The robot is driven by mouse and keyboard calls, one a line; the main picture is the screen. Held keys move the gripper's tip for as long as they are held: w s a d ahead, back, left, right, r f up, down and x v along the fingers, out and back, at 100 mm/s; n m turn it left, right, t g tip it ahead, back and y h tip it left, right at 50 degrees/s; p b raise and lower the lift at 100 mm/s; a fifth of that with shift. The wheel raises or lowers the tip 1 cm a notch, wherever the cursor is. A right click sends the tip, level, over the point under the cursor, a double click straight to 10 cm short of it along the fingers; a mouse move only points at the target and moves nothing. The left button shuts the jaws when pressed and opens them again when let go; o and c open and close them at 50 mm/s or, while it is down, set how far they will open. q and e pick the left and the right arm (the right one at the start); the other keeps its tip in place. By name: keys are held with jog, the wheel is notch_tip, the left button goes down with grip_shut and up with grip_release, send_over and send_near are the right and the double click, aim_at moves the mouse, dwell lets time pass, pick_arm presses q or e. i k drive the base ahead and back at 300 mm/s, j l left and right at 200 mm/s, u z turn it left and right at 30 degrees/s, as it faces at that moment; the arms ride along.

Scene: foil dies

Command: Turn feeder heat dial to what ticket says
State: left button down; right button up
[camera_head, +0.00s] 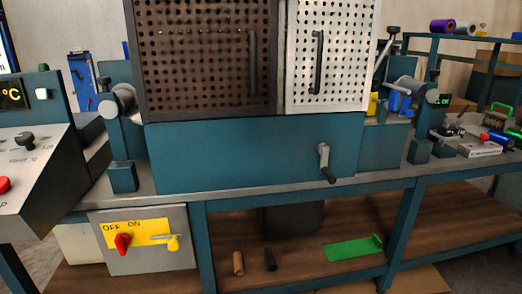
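A grey console (38,165) stands at the left edge, cut off by the frame. On its sloped face is a black knob (25,140) with small printing around it, too small to read. I cannot tell if this knob is the feeder heat dial. I cannot make out a readable ticket. Neither of my grippers is in view.
A red button (4,184) sits on the console. A teal machine (250,155) with perforated doors and a crank handle (325,165) fills the middle. Below it is a switch box (150,258) marked OFF and ON. A bench with tools (480,148) stands at right.

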aim_at(26, 138)
jog(key=u, duration=1.6)
